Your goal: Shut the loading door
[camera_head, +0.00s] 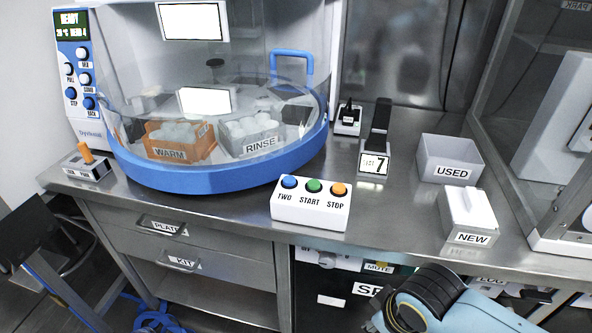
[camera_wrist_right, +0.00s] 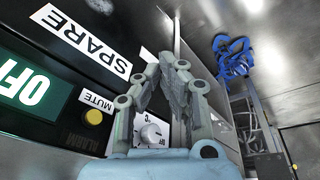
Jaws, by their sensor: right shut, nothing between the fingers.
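The white and blue machine has a clear curved loading door (camera_head: 235,80) with a blue handle (camera_head: 292,62) at its back right. I cannot tell exactly how far the door stands open. Inside the blue rim (camera_head: 225,180) are an orange WARM bin (camera_head: 172,152) and a grey RINSE bin (camera_head: 255,143), both with pale contents. My right gripper (camera_wrist_right: 174,62) is shut and empty in the right wrist view, near the SPARE panel below the counter. In the head view only my right arm shows at the bottom right, well away from the door. My left gripper is out of view.
On the steel counter (camera_head: 385,215) stand a button box (camera_head: 311,213), a USED bin (camera_head: 450,160), a white NEW box (camera_head: 468,212), a number 7 stand (camera_head: 374,164) and an orange-lever switch (camera_head: 87,165). A glass-sided cabinet (camera_head: 540,120) closes the right side. Blue tubing (camera_wrist_right: 232,58) hangs in the wrist view.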

